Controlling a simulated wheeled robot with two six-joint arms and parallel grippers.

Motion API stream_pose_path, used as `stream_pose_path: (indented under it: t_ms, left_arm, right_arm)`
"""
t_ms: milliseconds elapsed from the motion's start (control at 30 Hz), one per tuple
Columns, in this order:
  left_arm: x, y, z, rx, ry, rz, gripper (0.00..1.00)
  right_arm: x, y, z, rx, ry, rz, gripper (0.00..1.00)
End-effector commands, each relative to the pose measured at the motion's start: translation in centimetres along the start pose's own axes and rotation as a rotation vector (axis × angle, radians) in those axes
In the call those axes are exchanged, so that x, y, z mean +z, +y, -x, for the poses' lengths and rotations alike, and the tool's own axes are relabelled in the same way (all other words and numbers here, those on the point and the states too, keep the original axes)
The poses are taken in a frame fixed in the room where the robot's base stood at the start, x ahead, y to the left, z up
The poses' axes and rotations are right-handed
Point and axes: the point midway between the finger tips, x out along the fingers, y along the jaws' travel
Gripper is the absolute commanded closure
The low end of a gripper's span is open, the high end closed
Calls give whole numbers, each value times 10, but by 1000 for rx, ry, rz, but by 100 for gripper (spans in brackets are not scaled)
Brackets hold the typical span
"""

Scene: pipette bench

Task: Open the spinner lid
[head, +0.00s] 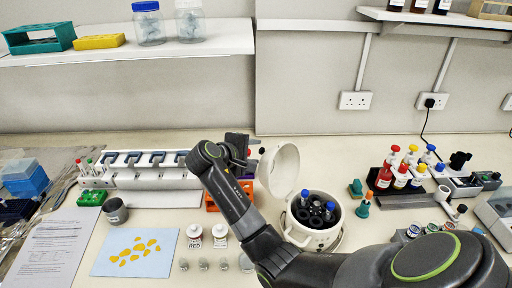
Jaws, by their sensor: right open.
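The spinner (300,236) is a round white tub right of centre in the head view. My right arm crosses in front from the lower right. My right gripper (245,150) is open, just left of the raised lid and above the orange rack. Its fingers are small and partly hidden, and I cannot tell whether they touch the lid. My left gripper is out of view.
An orange rack (213,197) stands below my right wrist. A pipette stand (150,178) is at the left. Colour-capped bottles (384,175) and a teal dropper bottle (364,207) stand right of the spinner. A blue sheet (105,264) with yellow pieces lies at the front left.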

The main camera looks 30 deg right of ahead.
Motion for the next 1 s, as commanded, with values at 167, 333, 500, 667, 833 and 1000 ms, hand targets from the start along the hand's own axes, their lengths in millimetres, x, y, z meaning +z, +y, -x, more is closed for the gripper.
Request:
stream_pose_path:
  t_ms: [167,333,500,667,833,1000]
  left_arm:
    - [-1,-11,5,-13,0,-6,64]
    - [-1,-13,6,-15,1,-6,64]
    - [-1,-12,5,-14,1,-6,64]
    - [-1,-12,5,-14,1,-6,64]
    - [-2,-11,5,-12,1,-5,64]
    - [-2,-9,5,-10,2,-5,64]
  right_arm:
    - [0,1,-16,0,-1,0,57]
    - [0,0,-19,-1,1,-2,57]
    - [0,0,-19,-1,1,-2,59]
    - [0,0,-19,-1,0,-1,80]
    - [0,0,-19,-1,0,-1,100]
    - [0,0,-19,-1,0,-1,100]
